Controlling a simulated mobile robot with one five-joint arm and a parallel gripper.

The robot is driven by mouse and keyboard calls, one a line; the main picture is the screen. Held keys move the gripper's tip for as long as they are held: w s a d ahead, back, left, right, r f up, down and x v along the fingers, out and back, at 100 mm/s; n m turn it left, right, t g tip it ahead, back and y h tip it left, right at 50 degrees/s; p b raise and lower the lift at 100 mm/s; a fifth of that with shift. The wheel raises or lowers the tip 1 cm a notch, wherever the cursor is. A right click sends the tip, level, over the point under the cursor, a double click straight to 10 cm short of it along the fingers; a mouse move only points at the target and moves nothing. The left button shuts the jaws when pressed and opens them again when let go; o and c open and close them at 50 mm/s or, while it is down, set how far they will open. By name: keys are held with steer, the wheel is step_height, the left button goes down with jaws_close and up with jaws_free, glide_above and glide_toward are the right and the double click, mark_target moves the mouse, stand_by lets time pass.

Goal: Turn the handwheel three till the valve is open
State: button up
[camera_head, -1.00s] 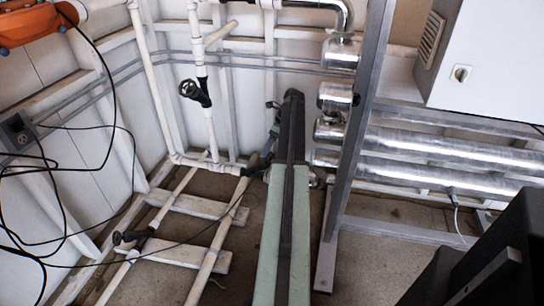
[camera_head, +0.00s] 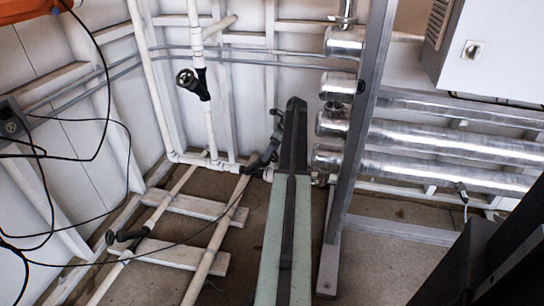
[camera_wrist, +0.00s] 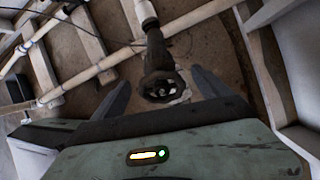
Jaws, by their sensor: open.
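Several dark handwheels show on the white pipes in the head view: one on the upright pipe (camera_head: 186,79), one at the lower left (camera_head: 124,236), and one near the middle, beside my arm (camera_head: 266,158). No numbers show, so I cannot tell which is three. In the wrist view a dark handwheel (camera_wrist: 160,88) on a dark valve stem lies between and beyond the fingertips of my open gripper (camera_wrist: 160,90). The fingers stand apart on either side, with no clear contact. In the head view my arm hides the gripper's tips.
A grey metal post (camera_head: 350,150) and silver cylinders (camera_head: 430,135) stand right of my arm. A white cabinet (camera_head: 490,50) is at upper right. White floor pipes (camera_head: 215,250) and planks (camera_head: 180,255) lie left. Black cables (camera_head: 60,160) hang at far left.

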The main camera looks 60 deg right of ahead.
steer(key=shift+r, duration=0.1)
steer(key=c, duration=1.3)
steer(key=shift+a, duration=0.1)
